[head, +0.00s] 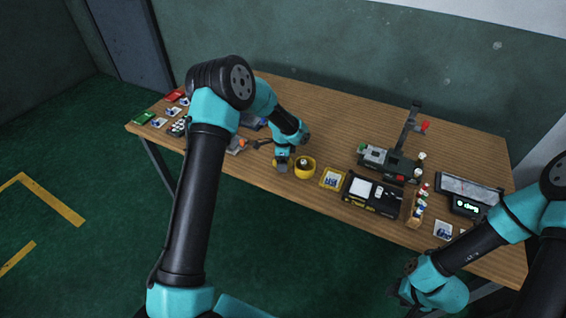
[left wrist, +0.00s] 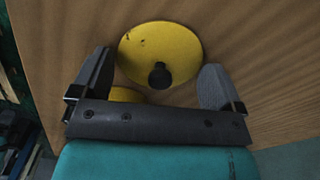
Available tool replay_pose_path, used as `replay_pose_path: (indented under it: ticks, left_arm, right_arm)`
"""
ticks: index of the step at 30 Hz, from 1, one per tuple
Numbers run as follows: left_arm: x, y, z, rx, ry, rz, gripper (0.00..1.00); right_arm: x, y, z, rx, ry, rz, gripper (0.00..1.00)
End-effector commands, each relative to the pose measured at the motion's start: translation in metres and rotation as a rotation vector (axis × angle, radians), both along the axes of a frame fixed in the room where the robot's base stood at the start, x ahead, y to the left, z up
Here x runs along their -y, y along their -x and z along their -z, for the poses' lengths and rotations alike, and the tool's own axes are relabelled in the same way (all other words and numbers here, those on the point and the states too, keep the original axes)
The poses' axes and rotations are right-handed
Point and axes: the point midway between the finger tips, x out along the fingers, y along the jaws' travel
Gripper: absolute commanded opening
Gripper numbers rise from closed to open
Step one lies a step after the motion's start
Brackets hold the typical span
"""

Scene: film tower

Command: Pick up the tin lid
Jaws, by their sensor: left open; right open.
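The tin lid (left wrist: 160,45) is a yellow disc with a black knob in the left wrist view. It lies between and just beyond the two spread fingers of my left gripper (left wrist: 157,62), which is open and holds nothing. In the head view a round yellow shape (head: 306,172) with a dark centre stands on the table, right beside my left gripper (head: 283,165). Another yellow piece (left wrist: 124,95) is mostly hidden behind the gripper's palm. My right gripper (head: 402,288) is open, near the front right of the table, its fingers partly hidden.
The wooden table (head: 330,110) is bare along the back. A yellow tray (head: 333,180) and a black-and-white box (head: 372,195) stand right of the lid. Beyond are a grey device with an upright post (head: 408,125), small bottles (head: 418,205) and a display (head: 466,207). Small packets lie far left.

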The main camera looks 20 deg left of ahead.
Motion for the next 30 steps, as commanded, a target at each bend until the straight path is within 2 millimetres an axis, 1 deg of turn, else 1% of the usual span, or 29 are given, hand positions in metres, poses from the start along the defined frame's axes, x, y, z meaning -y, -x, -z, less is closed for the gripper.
replay_pose_path:
  ticks: [11,12,30]
  left_arm:
    - [0.0,-0.0001,-0.0008,0.001,0.0,0.0,0.93]
    - [0.0,-0.0001,-0.0007,0.0,0.0,0.0,0.91]
    - [0.0,0.0004,0.0002,-0.001,0.0,0.0,0.34]
  right_arm:
    - [0.0,0.0,0.0,0.0,0.0,0.0,0.47]
    - [0.0,0.0,0.0,0.0,0.0,0.0,0.47]
    - [0.0,0.0,0.0,0.0,0.0,0.0,0.47]
